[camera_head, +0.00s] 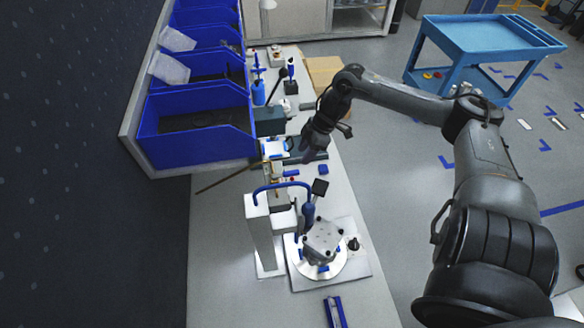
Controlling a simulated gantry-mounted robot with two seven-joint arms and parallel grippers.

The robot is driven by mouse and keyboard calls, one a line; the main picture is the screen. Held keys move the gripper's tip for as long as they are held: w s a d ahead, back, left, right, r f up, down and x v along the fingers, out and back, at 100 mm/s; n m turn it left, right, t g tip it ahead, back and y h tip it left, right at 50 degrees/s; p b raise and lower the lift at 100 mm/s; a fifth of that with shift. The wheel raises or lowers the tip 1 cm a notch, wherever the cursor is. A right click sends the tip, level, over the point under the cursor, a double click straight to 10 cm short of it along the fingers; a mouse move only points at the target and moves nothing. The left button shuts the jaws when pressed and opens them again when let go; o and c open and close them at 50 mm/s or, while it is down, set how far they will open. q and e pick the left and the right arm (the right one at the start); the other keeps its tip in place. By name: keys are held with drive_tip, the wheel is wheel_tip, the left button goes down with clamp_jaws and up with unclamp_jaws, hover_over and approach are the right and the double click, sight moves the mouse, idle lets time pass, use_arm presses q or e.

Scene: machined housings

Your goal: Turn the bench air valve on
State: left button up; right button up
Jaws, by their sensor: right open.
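A small brass-coloured fitting (275,177) stands on the bench beside the blue hose (283,186), and it looks like the air valve. It is too small to tell how its handle is set. My right gripper (308,155) is open and empty, pointing down over the bench, a little to the right of and beyond the fitting. It appears apart from the fitting. My left gripper is out of view.
Blue bins (196,146) line the left side. A grey machined housing (323,242) sits on a round fixture beside a white upright post (261,232). Bottles and tools crowd the far bench. A blue cart (480,38) stands far right. The bench's near left is clear.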

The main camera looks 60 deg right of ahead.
sight(293, 172)
drive_tip(key=x, duration=0.9)
drive_tip(key=shift+a+f, duration=0.1)
clamp_jaws()
